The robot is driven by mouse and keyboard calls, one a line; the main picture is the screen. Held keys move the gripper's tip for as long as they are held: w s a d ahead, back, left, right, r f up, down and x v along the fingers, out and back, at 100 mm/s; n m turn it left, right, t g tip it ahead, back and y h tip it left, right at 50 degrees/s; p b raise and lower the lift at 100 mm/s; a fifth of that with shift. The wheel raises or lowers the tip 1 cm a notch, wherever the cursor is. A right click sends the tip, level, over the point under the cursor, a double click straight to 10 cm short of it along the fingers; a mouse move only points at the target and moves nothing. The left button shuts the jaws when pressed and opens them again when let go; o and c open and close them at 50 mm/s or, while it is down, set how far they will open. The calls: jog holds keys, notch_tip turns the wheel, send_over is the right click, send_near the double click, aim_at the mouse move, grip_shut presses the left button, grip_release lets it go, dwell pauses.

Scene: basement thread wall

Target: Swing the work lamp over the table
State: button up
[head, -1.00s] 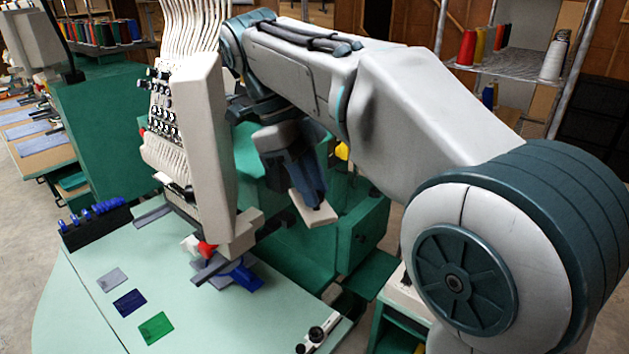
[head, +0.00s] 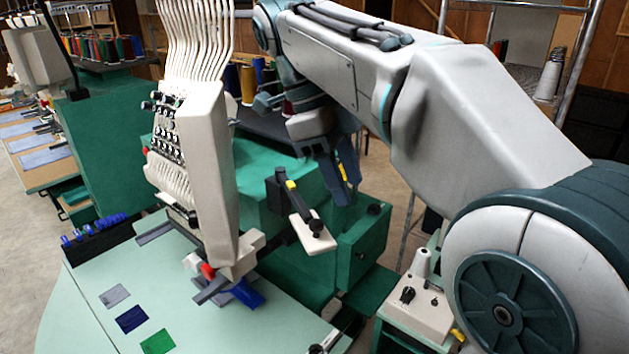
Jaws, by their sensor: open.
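What looks like the work lamp has a flat white head (head: 314,238) on a short black arm with yellow bands. It juts out to the right of the embroidery machine head (head: 205,165). The pale green table (head: 190,325) is at the lower left, and the lamp head appears beyond its right part. My gripper (head: 345,185) is open and empty, with dark blue-grey fingers pointing down. In the picture it is above and right of the lamp head, with a visible gap. My arm partly hides the area behind it.
Grey, blue and green swatches (head: 130,319) lie on the table. A green cabinet (head: 362,245) stands behind the lamp. A cream control unit (head: 415,305) is at the lower right. Thread cones (head: 252,82) stand behind the machine. Open floor (head: 395,200) shows right of the cabinet.

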jog(key=d+r+p, duration=0.1)
jog(key=d+r, duration=0.3)
jog(key=d, duration=0.3)
jog(key=shift+s+p, duration=0.3)
